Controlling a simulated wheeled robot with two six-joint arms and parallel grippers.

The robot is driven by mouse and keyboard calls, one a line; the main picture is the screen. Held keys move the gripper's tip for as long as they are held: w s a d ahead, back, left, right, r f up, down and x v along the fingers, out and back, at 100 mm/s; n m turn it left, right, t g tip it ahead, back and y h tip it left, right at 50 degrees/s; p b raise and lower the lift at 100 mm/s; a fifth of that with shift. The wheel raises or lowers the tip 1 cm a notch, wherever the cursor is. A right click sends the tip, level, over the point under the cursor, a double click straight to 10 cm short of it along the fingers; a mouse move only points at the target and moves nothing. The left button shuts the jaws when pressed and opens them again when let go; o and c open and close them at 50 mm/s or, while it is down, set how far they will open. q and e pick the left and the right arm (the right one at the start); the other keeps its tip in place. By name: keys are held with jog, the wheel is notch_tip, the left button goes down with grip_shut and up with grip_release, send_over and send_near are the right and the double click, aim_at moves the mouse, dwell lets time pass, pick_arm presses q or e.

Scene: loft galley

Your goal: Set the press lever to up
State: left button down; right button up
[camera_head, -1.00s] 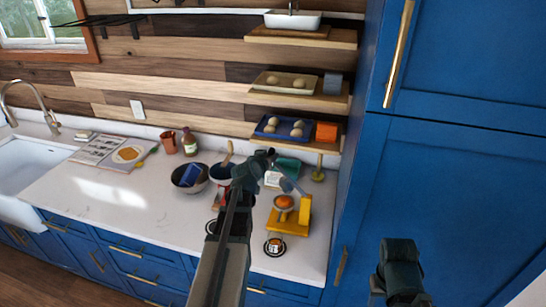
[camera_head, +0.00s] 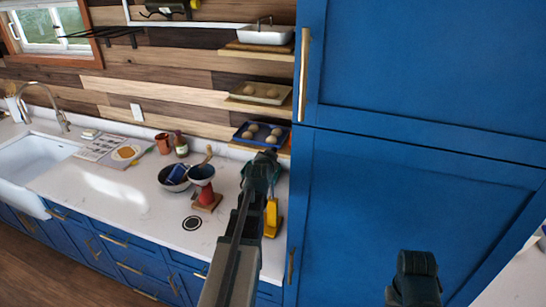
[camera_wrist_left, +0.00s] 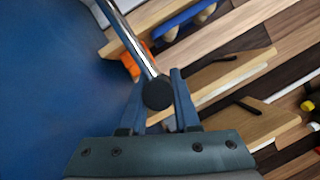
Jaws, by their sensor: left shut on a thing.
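The yellow press (camera_head: 272,215) stands at the right end of the counter, mostly hidden by my left arm in the head view. Its lever is hidden there. In the left wrist view the lever is a shiny metal rod (camera_wrist_left: 140,42) ending in a dark round knob (camera_wrist_left: 158,94). My left gripper (camera_wrist_left: 160,98) has its two fingers on either side of the knob and is shut on it. In the head view my left gripper (camera_head: 262,165) is above the press, close to the blue cabinet. My right arm's dark end (camera_head: 413,280) is at lower right; its fingers do not show.
A tall blue cabinet (camera_head: 400,190) stands right beside the press. Wooden shelves hold a blue tray (camera_head: 243,136) of round pale items.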

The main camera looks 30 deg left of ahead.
pick_arm(q)
jog(key=shift+d+f, duration=0.15)
jog(key=shift+d, duration=0.3)
pick_arm(e)
jog(key=shift+d, duration=0.35)
pick_arm(q)
jog(key=c, duration=0.6)
grip_release()
jog(key=shift+a, duration=0.15)
jog(key=shift+c, duration=0.2)
pick_arm(e)
jog(key=shift+w, duration=0.1)
jog(key=shift+a, duration=0.1)
